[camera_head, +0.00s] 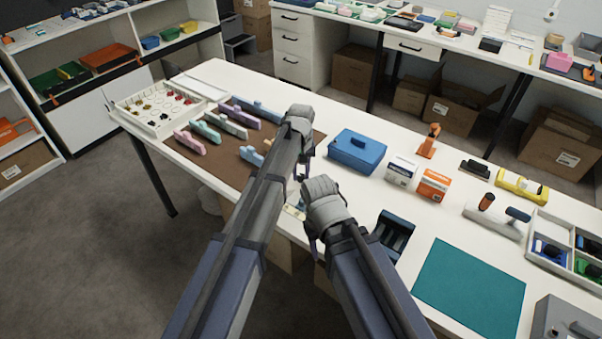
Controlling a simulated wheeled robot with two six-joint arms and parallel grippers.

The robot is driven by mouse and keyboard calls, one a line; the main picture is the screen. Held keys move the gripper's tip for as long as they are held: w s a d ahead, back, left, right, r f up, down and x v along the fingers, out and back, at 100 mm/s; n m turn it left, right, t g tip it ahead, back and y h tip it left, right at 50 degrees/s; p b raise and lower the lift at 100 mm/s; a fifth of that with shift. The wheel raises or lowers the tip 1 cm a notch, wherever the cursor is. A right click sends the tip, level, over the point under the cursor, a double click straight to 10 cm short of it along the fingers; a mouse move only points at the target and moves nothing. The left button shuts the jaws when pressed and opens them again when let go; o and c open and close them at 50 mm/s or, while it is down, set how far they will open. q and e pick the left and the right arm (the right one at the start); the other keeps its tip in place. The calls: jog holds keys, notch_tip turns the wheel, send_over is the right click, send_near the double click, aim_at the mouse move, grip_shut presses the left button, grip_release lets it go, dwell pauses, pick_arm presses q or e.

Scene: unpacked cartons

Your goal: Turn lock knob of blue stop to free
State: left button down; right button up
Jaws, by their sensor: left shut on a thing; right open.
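Colored stops lie on the brown mat (226,171). A blue one (257,109) lies at its back edge, and a lighter blue one (250,155) lies nearer the front, partly hidden by my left arm. I cannot make out a lock knob or its setting on either. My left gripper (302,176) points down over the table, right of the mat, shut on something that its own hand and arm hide. My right gripper (313,245) is open, lower in the picture and close to the left one, near the table's front edge.
A white tray of small parts (160,112) stands left of the mat. A blue box (357,152), a white carton (402,171) and an orange carton (433,184) stand right of my grippers. A dark holder (396,229) and a teal mat (470,289) lie farther right.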

aim_at(301, 176)
pick_arm(q)
jog(key=c, duration=0.6)
grip_release()
jog(key=shift+r, duration=0.15)
notch_tip(301, 176, up, 8)
jog(key=p, duration=0.8)
jog(key=shift+f, duration=0.2)
